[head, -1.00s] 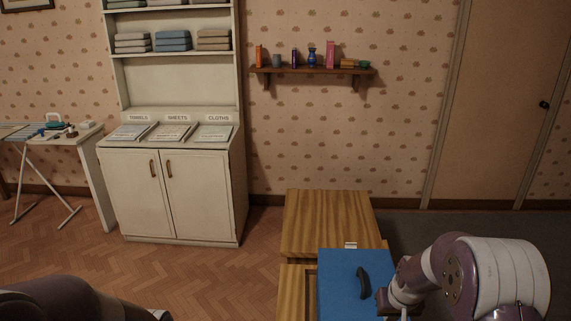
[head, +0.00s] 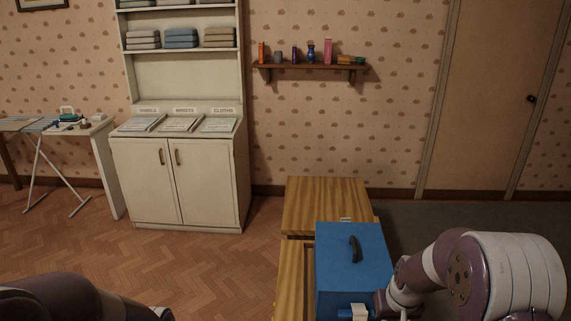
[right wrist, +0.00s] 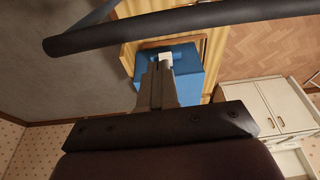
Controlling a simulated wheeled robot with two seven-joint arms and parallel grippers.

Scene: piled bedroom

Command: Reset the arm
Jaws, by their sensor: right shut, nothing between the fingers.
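My right arm (head: 470,275) comes in from the lower right in the head view, its hand low beside the front of a blue box. In the right wrist view my right gripper (right wrist: 159,66) is shut and empty, its fingers pointing toward the blue box (right wrist: 184,58). A small white piece (right wrist: 166,57) shows by the fingertips; I cannot tell whether they touch it. The blue box (head: 335,265) has a dark handle on top (head: 355,249). My left arm (head: 75,300) crosses the lower left corner; its gripper is out of view.
The blue box stands at wooden furniture (head: 325,200). A white cabinet (head: 180,180) with stacks of folded cloth is at the left, an ironing board (head: 60,128) beyond it. A wall shelf (head: 310,66) holds small items. A door (head: 490,100) is at right. The herringbone floor (head: 200,265) is clear.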

